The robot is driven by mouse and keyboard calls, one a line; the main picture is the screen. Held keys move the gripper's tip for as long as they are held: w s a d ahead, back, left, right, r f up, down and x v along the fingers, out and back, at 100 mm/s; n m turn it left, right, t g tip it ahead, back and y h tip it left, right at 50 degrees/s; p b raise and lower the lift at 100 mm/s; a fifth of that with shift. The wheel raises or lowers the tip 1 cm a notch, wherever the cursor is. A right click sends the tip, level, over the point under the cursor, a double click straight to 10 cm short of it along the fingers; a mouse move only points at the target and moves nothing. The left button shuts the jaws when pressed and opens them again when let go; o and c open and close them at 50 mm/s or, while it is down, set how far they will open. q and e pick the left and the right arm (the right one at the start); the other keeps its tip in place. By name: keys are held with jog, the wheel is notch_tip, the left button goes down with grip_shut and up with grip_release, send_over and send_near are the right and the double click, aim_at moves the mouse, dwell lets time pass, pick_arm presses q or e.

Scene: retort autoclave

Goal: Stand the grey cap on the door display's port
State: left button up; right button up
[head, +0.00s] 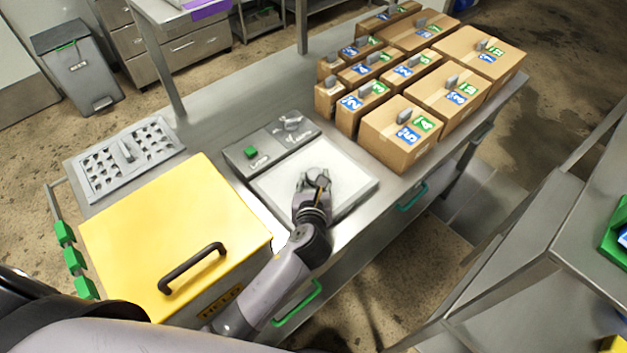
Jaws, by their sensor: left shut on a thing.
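My left gripper (319,180) reaches in from the bottom and is over the white panel (275,190) on the steel table. It is shut on a small grey thing that looks like the grey cap; the fingers hide most of it. I cannot tell whether the cap touches the panel. A grey strip (270,143) with a green button (251,152) and small grey parts (292,123) borders the panel's far side. I cannot tell which part is the door display's port. My right gripper is not in view.
A yellow box lid (170,230) with a black handle (192,268) stands left of the panel. A perforated grey tray (128,158) lies behind it. Several labelled cardboard boxes (398,135) fill the table's right part. A steel bench (560,270) stands at the right.

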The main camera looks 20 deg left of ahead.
pick_arm(q)
jog(key=shift+f, duration=0.15)
jog(key=o, duration=0.9)
jog(key=shift+o, duration=0.2)
